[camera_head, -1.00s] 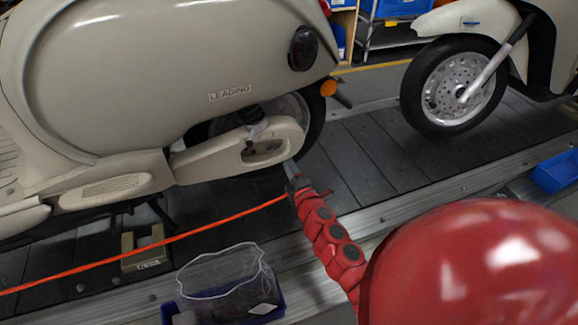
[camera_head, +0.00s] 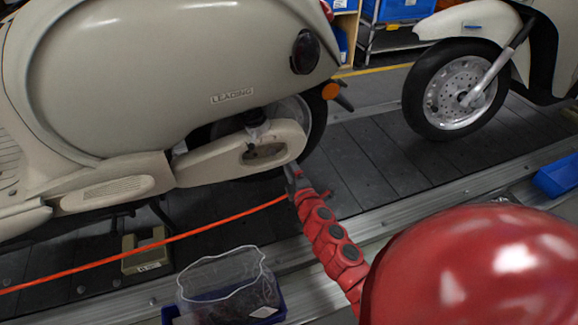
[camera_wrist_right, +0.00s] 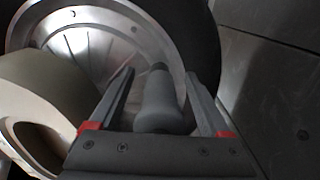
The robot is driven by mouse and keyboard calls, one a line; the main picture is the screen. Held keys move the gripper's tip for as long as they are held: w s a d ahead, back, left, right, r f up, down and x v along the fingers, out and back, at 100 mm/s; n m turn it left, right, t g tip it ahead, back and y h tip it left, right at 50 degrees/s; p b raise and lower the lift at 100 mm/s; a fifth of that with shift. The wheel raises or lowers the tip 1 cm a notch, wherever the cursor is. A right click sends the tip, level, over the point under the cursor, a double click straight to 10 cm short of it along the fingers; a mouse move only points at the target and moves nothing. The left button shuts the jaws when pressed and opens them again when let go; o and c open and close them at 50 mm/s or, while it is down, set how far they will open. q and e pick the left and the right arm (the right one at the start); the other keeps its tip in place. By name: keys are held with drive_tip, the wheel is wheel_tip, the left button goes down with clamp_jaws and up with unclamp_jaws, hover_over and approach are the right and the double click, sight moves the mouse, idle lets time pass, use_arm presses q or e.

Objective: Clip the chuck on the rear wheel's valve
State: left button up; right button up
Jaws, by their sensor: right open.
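The rear wheel (camera_head: 317,125) of the cream scooter (camera_head: 130,75) is partly hidden behind the swingarm in the head view. Its silver rim (camera_wrist_right: 95,45) and dark tyre fill the upper left of the right wrist view. My right gripper (camera_head: 290,170) is low beside the wheel. In the wrist view its fingers (camera_wrist_right: 158,76) are open, one on each side of a grey cylindrical piece, apparently the chuck (camera_wrist_right: 160,105). The narrow dark end of this piece points at the rim. The valve is hidden, so I cannot tell whether the two are joined. My left gripper is out of view.
An orange hose (camera_head: 180,237) runs from the left edge to my right gripper. A blue bin with a clear bag (camera_head: 225,280) and a beige block (camera_head: 147,252) lie along the conveyor's near side. Another scooter's front wheel (camera_head: 460,90) stands at right, on dark slats (camera_head: 375,150).

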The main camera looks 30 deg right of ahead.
drive_tip(key=shift+s, duration=0.1)
drive_tip(key=p+v, duration=0.2)
drive_tip(key=v, duration=1.5)
drive_tip(key=shift+a, duration=0.15)
drive_tip(key=shift+s, duration=0.1)
